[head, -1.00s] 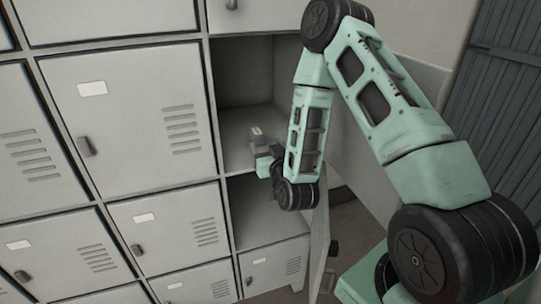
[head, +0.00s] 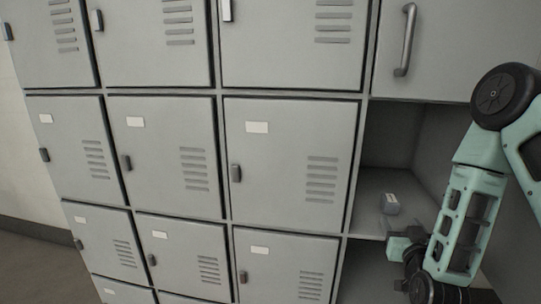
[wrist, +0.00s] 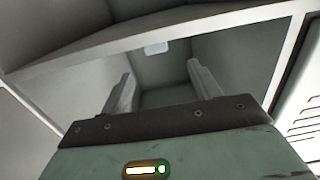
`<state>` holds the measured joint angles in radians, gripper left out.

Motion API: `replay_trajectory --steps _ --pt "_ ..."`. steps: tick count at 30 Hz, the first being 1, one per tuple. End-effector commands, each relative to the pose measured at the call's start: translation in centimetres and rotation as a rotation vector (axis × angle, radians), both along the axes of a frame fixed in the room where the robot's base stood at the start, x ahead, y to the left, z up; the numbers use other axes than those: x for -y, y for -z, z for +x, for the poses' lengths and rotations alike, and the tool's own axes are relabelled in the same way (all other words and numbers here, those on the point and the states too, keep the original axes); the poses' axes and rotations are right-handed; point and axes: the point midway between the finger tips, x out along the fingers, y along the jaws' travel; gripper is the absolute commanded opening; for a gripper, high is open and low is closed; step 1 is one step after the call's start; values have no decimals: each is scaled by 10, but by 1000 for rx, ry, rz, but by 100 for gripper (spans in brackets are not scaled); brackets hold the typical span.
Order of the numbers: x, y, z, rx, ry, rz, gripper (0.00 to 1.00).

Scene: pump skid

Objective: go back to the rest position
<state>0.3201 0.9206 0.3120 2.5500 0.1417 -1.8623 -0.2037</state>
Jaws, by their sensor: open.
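My gripper (wrist: 163,82) is open in the wrist view, with its two grey fingers apart and nothing between them. In the head view my gripper (head: 393,244) is low at the right, in front of the open locker compartment (head: 385,135). A small grey block with a pale label (head: 390,204) sits on the compartment's shelf, just above and behind the gripper in the picture. It looks apart from the gripper. A small pale patch (wrist: 156,47) shows beyond the fingers in the wrist view; I cannot tell whether it is the block.
Closed grey locker doors (head: 290,165) with vents and small handles fill the left and middle. A larger door with a bar handle (head: 405,40) is above the open compartment. Bare floor (head: 35,262) shows at the lower left.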

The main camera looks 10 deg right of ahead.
Motion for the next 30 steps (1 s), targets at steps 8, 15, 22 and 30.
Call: replay_trajectory --steps 8,15,22,30 --pt "-26 2 13 -283 -139 47 62" --pt "-41 1 -3 -539 -208 78 62" --pt "-51 -10 -39 -799 -242 104 62" --pt "-55 -34 -106 -1108 -236 142 62"
